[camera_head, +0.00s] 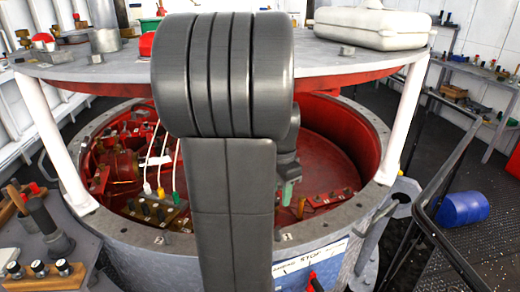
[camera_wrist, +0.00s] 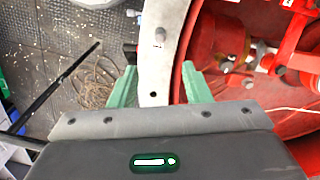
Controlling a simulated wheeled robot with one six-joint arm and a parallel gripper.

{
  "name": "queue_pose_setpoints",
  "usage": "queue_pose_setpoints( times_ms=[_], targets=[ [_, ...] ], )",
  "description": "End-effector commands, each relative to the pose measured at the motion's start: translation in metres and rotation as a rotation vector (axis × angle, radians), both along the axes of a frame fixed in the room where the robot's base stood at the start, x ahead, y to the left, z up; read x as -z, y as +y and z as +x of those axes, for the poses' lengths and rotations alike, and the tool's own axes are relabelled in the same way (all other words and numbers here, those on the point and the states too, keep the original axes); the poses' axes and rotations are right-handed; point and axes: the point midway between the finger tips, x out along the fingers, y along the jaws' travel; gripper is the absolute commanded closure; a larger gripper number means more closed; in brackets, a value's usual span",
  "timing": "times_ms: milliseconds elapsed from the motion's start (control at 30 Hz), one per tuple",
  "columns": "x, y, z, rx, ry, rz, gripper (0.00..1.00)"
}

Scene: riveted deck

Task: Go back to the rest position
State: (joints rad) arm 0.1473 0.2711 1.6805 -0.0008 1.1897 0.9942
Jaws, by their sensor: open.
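In the wrist view my gripper (camera_wrist: 160,86) has its two green fingers apart, with nothing between them but the view down. Below them runs the pale metal rim (camera_wrist: 155,60) of the round red well, with the red interior on the right and the deck on the left. I cannot tell the height above the rim. In the head view my dark grey arm fills the middle and hides much of the well. A small green tip (camera_head: 287,193) shows just right of the arm, probably part of my gripper.
A round plate (camera_head: 110,62) on white posts stands over the well, carrying a white case (camera_head: 372,26). A black railing (camera_head: 447,190) and a blue drum (camera_head: 463,208) are at the right. A rope coil (camera_wrist: 95,80) lies on the deck. Levers (camera_head: 45,215) stand at the left.

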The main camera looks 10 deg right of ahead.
Motion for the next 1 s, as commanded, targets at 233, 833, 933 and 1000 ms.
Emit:
queue_pose_setpoints(
  times_ms=[233, 833, 933, 1000],
  targets=[
    [0.023, 0.000, -0.001, 0.000, 0.005, 0.001, 0.56],
    [0.131, 0.000, -0.001, 0.000, 0.004, 0.001, 0.56],
    [0.140, 0.000, -0.001, 0.000, 0.003, 0.001, 0.56],
    [0.132, 0.000, 0.000, 0.000, -0.001, 0.000, 0.56]
  ],
)
